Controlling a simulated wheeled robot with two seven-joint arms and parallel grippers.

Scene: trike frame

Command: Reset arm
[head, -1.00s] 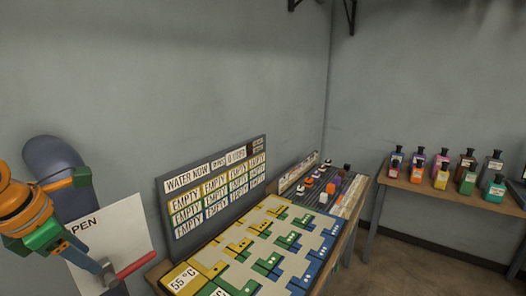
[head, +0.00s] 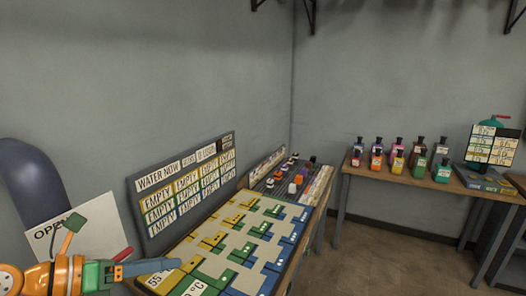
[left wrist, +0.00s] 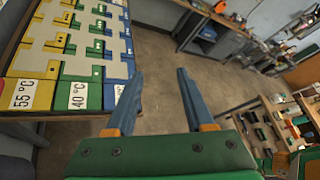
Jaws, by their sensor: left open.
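My left gripper (head: 150,267) is at the lower left of the head view, its blue fingers pointing right beside the near corner of the board table. In the left wrist view it (left wrist: 160,74) is open, with two blue fingers apart and only floor between them. A red handle (head: 123,254) shows just above the gripper, in front of a white sign reading OPEN (head: 95,232). My right gripper is in neither view.
A table carries a board of yellow, green and blue slots (head: 225,250), a sign panel (head: 185,190) and small items. A second table (head: 400,179) with several bottles stands at the back right. Open floor (head: 365,250) lies between.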

